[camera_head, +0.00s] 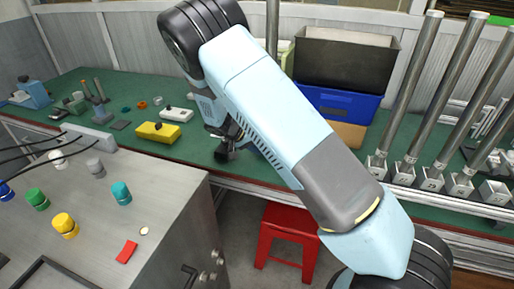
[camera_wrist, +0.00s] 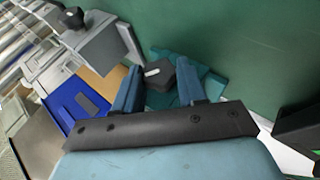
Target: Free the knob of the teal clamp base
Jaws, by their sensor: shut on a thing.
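The teal clamp base (camera_wrist: 208,80) lies on the green bench top in the wrist view, just beyond my fingertips. Its black knob (camera_wrist: 159,73), with a small pale mark on top, sits between the two blue fingers of my gripper (camera_wrist: 157,84). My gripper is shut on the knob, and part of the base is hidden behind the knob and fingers. In the head view my gripper (camera_head: 226,140) is low over the bench, partly covered by my arm; I cannot make out the teal base there.
A grey block (camera_wrist: 105,40) with a black knob stands at upper left in the wrist view. In the head view, yellow (camera_head: 158,132) and white (camera_head: 176,115) blocks lie left of my gripper. A blue bin (camera_head: 341,104) stands behind my arm, and a red stool (camera_head: 289,222) in front.

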